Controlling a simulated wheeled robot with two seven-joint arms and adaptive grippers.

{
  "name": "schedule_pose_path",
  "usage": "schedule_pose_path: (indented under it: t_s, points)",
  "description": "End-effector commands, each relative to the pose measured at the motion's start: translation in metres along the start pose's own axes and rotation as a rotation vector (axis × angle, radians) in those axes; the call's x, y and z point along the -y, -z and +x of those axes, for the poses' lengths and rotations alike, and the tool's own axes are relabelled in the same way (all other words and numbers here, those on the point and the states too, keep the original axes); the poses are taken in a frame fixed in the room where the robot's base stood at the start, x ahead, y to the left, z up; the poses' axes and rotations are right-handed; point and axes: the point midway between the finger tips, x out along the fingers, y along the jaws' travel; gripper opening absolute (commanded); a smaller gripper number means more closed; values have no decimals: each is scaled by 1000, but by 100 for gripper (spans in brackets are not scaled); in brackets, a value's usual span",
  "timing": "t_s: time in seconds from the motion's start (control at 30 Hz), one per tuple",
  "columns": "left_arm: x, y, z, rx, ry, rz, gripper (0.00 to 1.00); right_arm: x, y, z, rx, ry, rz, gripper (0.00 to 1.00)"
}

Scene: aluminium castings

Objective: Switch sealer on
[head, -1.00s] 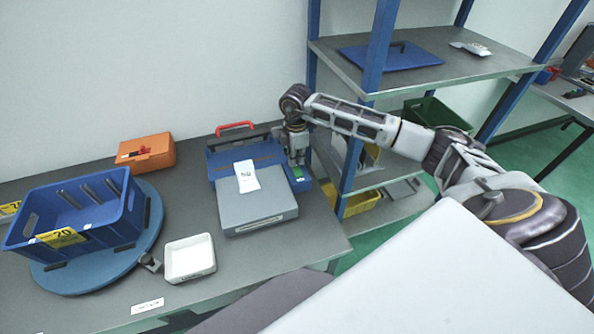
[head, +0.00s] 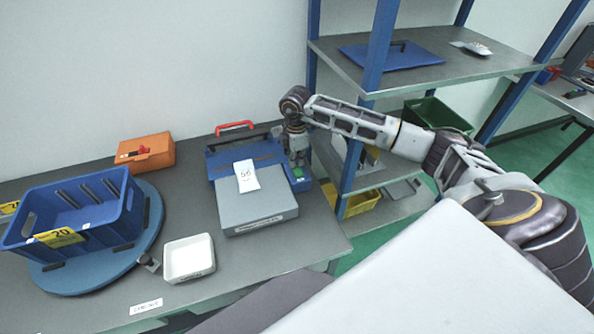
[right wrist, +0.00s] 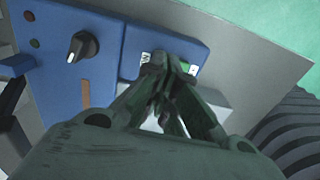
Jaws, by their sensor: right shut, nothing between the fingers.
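The sealer (head: 226,158) is a blue machine with a red handle at the back of the table, near its right end. My right gripper (head: 299,165) is shut and empty, pointing down over the sealer's right end. A small green patch (head: 298,173) shows by its fingertips. In the right wrist view the closed fingertips (right wrist: 168,64) are over a small switch plate (right wrist: 146,60) with green and red parts and touch it or hover just above; I cannot tell which. They hide much of the switch. A black knob (right wrist: 82,46) with a white pointer is beside it. My left gripper is not in view.
A grey flat box (head: 258,208) with a white numbered card (head: 246,176) stands in front of the sealer. A blue shelf post (head: 352,150) rises close to the right of my gripper. A blue crate (head: 127,215), orange box (head: 146,153) and white tray (head: 188,258) are to the left.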

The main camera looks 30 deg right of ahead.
Motion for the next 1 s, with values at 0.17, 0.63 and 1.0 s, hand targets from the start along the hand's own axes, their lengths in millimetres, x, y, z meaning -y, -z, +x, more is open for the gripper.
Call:
schedule_pose_path:
  t_s: [0.17, 0.63, 1.0]
  points:
    - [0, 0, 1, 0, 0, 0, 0, 0, 0, 2, 0, 0, 0, 0]
    - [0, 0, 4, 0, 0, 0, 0, 0, 0, 6, 0, 0, 0, 0]
    - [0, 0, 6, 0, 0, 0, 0, 0, 0, 10, 0, 0, 0, 0]
